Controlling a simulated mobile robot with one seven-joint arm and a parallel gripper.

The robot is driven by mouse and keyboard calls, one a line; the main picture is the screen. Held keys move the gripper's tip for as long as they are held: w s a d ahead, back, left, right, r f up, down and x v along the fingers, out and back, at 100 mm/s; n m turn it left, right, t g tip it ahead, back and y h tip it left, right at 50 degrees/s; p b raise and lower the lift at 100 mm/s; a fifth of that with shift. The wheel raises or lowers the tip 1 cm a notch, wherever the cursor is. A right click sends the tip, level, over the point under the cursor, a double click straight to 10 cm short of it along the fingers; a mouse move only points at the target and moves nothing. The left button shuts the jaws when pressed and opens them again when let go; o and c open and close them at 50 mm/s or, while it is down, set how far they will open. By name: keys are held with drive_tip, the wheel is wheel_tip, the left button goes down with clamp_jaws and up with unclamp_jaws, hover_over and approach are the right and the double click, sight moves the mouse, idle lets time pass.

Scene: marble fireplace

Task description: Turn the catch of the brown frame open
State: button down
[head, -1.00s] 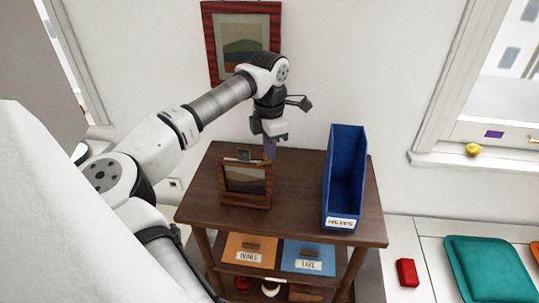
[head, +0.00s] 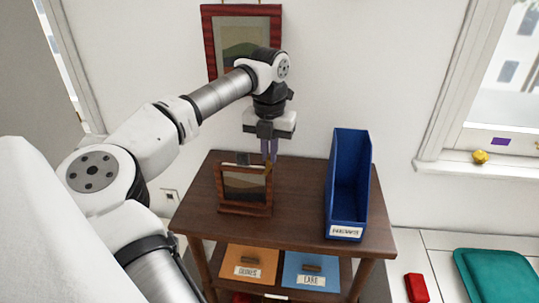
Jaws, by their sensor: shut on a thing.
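The brown frame (head: 245,209) stands upright on the dark wooden table, its picture side facing me. My gripper (head: 269,160) points down at the frame's upper right corner, with its purple-grey fingers reaching behind the top edge. The fingers are close together and shut on a small part there, which appears to be the frame's catch. The catch itself is hidden behind the frame and fingers, so I cannot see its angle. A small dark piece (head: 242,158) shows above the middle of the frame's top edge.
A blue upright file holder (head: 345,213) with a white label stands right of the frame. A red-framed picture (head: 212,45) hangs on the wall behind my arm. The tabletop between frame and holder is clear.

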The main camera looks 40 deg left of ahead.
drive_tip(key=shift+n, duration=0.8)
drive_tip(key=c, duration=1.5)
unclamp_jaws()
drive_tip(key=shift+c, duration=0.2)
drive_tip(key=shift+r, duration=0.15)
wheel_tip(320, 180, up, 14)
drive_tip(key=p, duration=0.9)
drive_tip(key=shift+f, duration=0.2)
